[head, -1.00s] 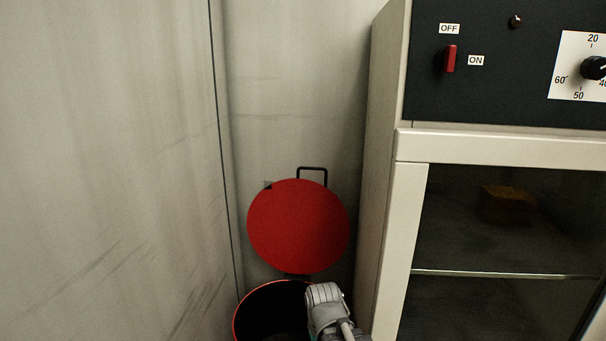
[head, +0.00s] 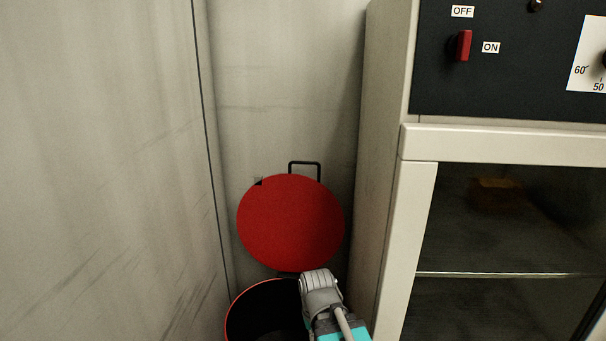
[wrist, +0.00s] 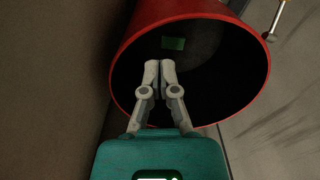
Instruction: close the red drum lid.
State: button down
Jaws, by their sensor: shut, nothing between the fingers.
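The red drum lid (head: 291,223) stands open, near upright, behind the drum's mouth in the head view. A black wire handle (head: 305,166) shows at its top edge. The drum (head: 230,312) is below it, with a thin red rim and a dark inside. In the wrist view the drum's red rim (wrist: 267,70) curves around the dark opening. My gripper (wrist: 160,64) is shut and empty, its fingertips seen against that opening. I cannot tell how deep they are. In the head view a grey end of my arm overlaps the drum's right side. The lid is not clearly visible in the wrist view.
A cream cabinet (head: 418,145) with a dark glass door and a black control panel (head: 480,80) stands close on the right. A grey wall (head: 100,170) closes the left side. A metal rod (wrist: 276,22) shows at the wrist view's upper right.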

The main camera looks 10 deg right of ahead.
jog(key=w+d+r+m+p, duration=0.1)
jog(key=w+d+r+p, duration=0.1)
jog(key=w+r+p, duration=1)
jog(key=w+d+r+m+g+p, duration=0.1)
jog(key=w+d+r+p, duration=0.2)
jog(key=w+r+p, duration=0.9)
jog(key=w+d+r+m+p, duration=0.2)
jog(key=w+r+p, duration=1.1)
jog(key=w, duration=0.8)
jog(key=shift+d+r+g+y, duration=0.15)
jog(key=shift+d+g+y, duration=0.15)
jog(key=shift+d, duration=0.35)
jog(key=shift+s+f, duration=0.1)
jog(key=shift+f, duration=0.15)
